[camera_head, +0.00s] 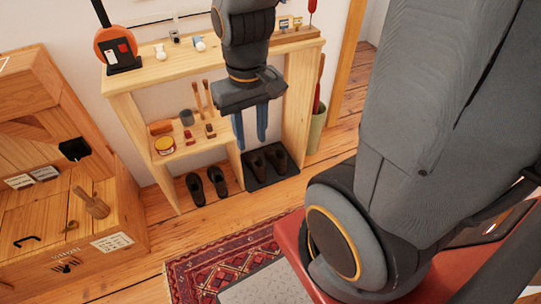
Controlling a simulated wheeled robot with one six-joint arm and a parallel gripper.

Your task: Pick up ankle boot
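A pair of dark brown boots (276,158) stands on a black tray (272,180) on the floor under the right part of the wooden shelf unit. A second pair of dark shoes (196,188) stands on the floor to the left, under the low shelf. The picture is too small to tell which pair is the ankle boots. My gripper (250,136) points down in front of the shelf unit, above the tray in the picture. Its two blue fingers are apart, with nothing seen between them. The fingers end above the boots in the picture; the exact distance is unclear.
The shelf unit (130,84) has small items on top and a low shelf (189,149) with a tin, cup and brushes. A wooden chest (128,250) stands left. A red patterned rug (205,262) lies in front. A green bin (316,130) stands right.

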